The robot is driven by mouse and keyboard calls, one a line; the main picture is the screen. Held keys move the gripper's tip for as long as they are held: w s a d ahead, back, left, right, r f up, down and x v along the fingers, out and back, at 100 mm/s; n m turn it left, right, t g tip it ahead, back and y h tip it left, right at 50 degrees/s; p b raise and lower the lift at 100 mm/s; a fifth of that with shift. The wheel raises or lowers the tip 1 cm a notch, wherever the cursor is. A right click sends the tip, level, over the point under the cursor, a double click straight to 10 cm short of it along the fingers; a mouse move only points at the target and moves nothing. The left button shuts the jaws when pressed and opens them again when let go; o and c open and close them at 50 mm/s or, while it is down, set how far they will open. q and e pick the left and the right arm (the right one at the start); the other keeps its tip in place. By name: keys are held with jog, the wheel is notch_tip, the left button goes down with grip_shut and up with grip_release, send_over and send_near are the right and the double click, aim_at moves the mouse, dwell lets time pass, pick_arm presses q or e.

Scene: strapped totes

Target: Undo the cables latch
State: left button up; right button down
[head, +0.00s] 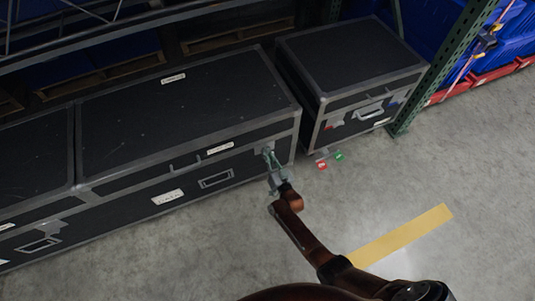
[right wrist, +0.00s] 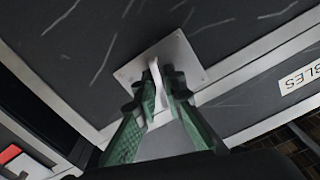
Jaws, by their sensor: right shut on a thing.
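The cables case is a long black case with grey metal edges (head: 190,105). Part of its label, reading "BLES" (right wrist: 300,82), shows in the right wrist view. Its latch is a pale metal tab (right wrist: 159,90) on a metal plate (right wrist: 190,52), near the case's right front corner. My right gripper (head: 273,163) is at that corner. In the right wrist view its green fingers (right wrist: 155,84) are shut on the latch tab, one on each side. The fingers hide part of the tab and plate. My left gripper is not in view.

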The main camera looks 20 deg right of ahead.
jog(key=n, duration=0.3)
jog(key=shift+f, duration=0.1)
jog(key=shift+n, duration=0.5)
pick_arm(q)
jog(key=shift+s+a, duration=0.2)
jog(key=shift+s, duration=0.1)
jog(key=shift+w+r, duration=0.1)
pick_arm(e)
jog(key=c, duration=2.1)
grip_release()
jog(key=s, duration=1.2)
jog(key=shift+d, duration=0.2)
